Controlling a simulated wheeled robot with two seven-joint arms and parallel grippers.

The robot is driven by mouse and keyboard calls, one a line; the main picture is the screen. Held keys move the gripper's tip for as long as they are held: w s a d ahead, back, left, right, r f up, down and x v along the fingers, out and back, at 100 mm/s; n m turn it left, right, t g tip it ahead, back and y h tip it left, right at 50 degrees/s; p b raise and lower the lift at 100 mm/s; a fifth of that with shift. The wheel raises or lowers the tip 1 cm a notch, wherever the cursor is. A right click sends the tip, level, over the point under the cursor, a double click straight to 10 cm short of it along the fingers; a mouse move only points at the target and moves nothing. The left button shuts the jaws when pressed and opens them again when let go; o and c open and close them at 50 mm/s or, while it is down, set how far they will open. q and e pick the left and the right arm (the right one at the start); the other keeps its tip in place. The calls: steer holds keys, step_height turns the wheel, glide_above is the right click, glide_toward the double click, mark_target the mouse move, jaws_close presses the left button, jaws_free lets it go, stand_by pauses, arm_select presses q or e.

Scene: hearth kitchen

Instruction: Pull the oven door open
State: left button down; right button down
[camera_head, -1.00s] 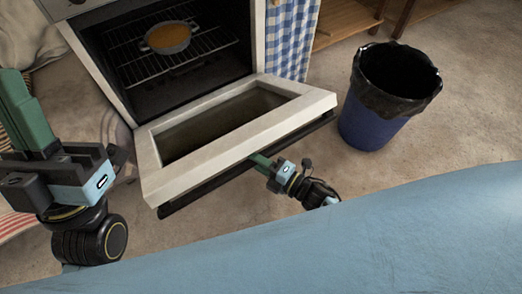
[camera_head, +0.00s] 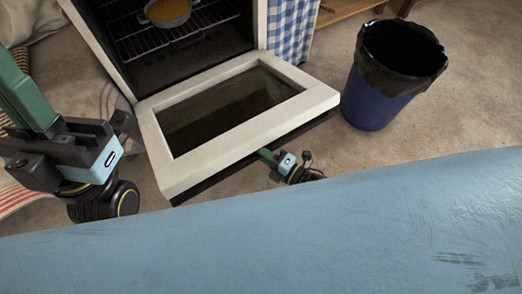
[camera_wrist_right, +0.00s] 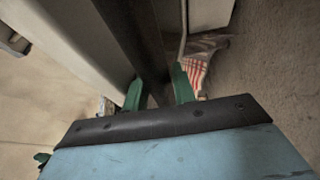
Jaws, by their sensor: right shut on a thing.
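The oven door (camera_head: 252,134) is a white frame around a dark glass pane, folded far down and lying close to level in front of the open oven (camera_head: 195,62). A dark handle bar (camera_head: 222,176) runs along its outer edge. My right gripper (camera_head: 266,154) is shut on this bar, right of its middle. In the right wrist view, the green fingers (camera_wrist_right: 158,92) stand on either side of the dark bar (camera_wrist_right: 130,35). My left gripper (camera_head: 22,85) is raised at the left, apart from the door; its fingers overlap, so their gap is hidden.
A pot with orange contents (camera_head: 168,13) stands on the oven rack (camera_head: 140,42). A blue bin with a black liner (camera_head: 380,95) stands right of the door. A blue checked cloth (camera_head: 290,30) hangs beside the oven. Bare floor lies between door and bin.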

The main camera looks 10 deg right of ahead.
steer(key=shift+w+d+r, duration=0.15)
steer(key=shift+w+r, duration=0.15)
steer(key=shift+w, duration=0.1)
steer(key=c, duration=1.3)
jaws_free()
steer(key=shift+c, duration=0.2)
steer(key=shift+o, duration=1.3)
steer(key=shift+s+f, duration=0.15)
steer(key=shift+s, duration=0.1)
